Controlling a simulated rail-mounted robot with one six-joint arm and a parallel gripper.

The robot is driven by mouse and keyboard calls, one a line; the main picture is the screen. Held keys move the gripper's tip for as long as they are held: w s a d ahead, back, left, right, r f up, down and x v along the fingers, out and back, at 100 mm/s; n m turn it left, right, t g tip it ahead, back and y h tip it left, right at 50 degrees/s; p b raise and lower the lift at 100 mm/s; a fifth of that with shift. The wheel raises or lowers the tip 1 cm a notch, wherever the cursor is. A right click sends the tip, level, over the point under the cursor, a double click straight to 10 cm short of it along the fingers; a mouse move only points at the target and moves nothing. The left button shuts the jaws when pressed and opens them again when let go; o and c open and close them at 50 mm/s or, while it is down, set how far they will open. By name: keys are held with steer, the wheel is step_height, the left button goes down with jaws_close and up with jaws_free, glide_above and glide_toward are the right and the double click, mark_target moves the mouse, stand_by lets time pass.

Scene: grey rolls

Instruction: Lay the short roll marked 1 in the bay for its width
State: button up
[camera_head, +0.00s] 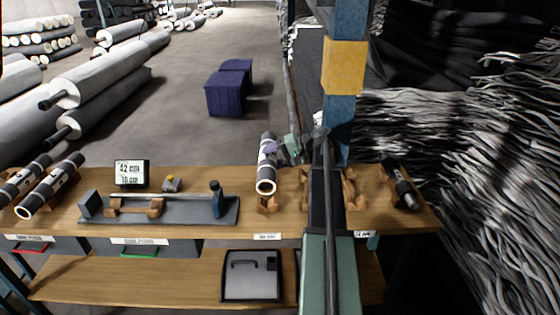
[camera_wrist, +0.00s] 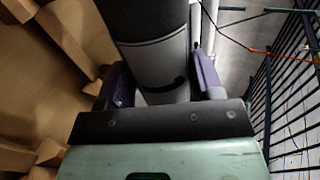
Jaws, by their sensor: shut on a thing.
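My gripper (camera_head: 272,149) is shut on a short dark roll (camera_head: 266,172) with a pale label band and a light-rimmed near end. In the wrist view the roll (camera_wrist: 160,45) lies between my purple fingers (camera_wrist: 162,82). A dark mark shows on its band, but I cannot read a number. The roll points lengthwise toward the camera, its near end just behind a small wooden cradle (camera_head: 268,205); I cannot tell whether it touches wood. More wooden cradles (camera_head: 349,188) stand to the right, partly hidden by my arm.
Two dark rolls (camera_head: 50,185) lie at the bench's left. A grey measuring fixture (camera_head: 160,212) with an empty cradle stands beside a small display (camera_head: 131,173). Another dark roll (camera_head: 401,184) lies at the right end. A blue and yellow post (camera_head: 344,65) rises behind the bench.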

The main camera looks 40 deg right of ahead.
steer(key=shift+w+a, duration=0.15)
steer(key=shift+a, duration=0.05)
step_height(320, 180, down, 8)
steer(key=b, duration=0.8)
steer(key=shift+f, duration=0.25)
steer(key=o, duration=1.2)
steer(key=shift+c, duration=0.2)
steer(key=shift+d+r, duration=0.1)
steer(key=p+v, duration=0.3)
steer(key=v, duration=0.7)
steer(key=shift+s+d+r+p, duration=0.25)
steer(key=shift+p, duration=0.1)
